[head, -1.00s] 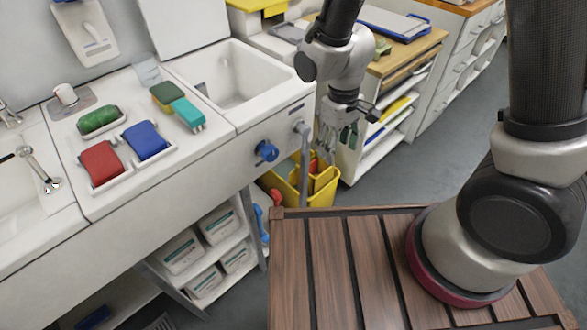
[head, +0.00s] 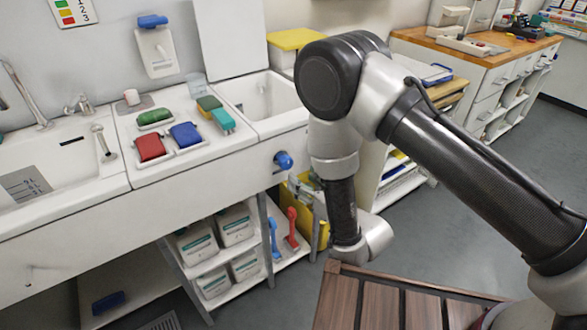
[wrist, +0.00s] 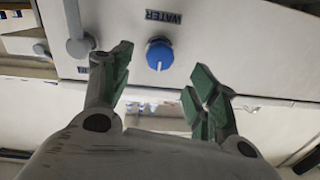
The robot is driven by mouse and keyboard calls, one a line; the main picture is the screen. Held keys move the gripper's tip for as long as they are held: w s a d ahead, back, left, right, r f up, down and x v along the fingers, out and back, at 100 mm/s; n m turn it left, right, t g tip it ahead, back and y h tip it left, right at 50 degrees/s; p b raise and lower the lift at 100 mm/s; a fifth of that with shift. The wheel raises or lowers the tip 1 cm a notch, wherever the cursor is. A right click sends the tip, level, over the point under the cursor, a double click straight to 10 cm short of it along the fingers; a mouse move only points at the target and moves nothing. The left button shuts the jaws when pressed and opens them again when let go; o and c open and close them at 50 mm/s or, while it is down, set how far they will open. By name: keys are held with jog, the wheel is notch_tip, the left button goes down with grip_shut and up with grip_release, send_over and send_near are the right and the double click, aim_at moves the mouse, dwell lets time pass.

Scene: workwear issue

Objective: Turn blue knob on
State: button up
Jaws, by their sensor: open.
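The blue knob (head: 284,160) is on the white front panel of the sink counter, below the right basin. In the wrist view the blue knob (wrist: 159,54) shows a small white mark at its lower edge, and an upside-down "WATER" label (wrist: 163,17) is beside it. My gripper (wrist: 161,72) is open, with its green-padded fingers spread to the left and right of the knob in the picture. The knob shows in the gap, apart from both fingers, and nothing is held. In the head view my arm hides most of the gripper.
A grey pipe-like fitting (wrist: 79,42) is left of the knob in the wrist view, close to the left finger. A yellow bin (head: 322,232) stands under the counter's end. Red (head: 150,147) and blue (head: 186,134) brushes lie on the counter. Grey floor is open at right.

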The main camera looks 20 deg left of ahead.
aim_at(289, 165)
jog(key=x, duration=0.7)
jog(key=shift+w+a, duration=0.2)
jog(key=shift+a, duration=0.05)
jog(key=c, duration=1)
jog(key=shift+n, duration=0.3)
jog(key=n, duration=0.6)
jog(key=shift+h, duration=0.3)
jog(key=n, duration=0.6)
jog(key=shift+n, duration=0.3)
